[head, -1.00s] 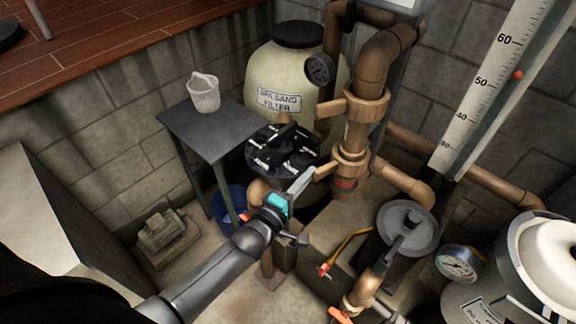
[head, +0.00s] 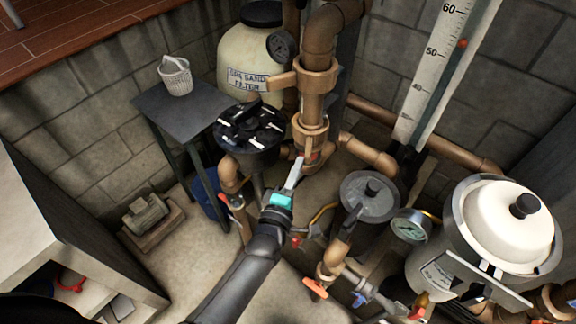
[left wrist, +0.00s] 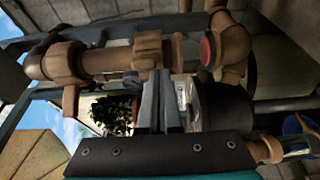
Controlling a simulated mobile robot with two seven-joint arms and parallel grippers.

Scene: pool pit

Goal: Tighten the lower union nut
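The lower union nut (head: 310,130) is a copper-brown collar on the upright pipe beside the black valve top. It shows in the left wrist view (left wrist: 150,50), where the pipe lies across the picture. The upper union nut (head: 317,80) sits above it, its lug pointing left; it also shows in the left wrist view (left wrist: 62,62). My left gripper (head: 297,163) reaches the underside of the lower nut. In the left wrist view its fingers (left wrist: 160,78) are close together at the nut, where its lug is mostly hidden; they seem shut on it. My right gripper is not in view.
The black multiport valve (head: 250,130) is close left of my gripper. A grey lidded pump pot (head: 370,197), a gauge (head: 411,227) and a white-topped canister (head: 510,220) stand right. A small table (head: 185,110) holds a white basket (head: 175,75).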

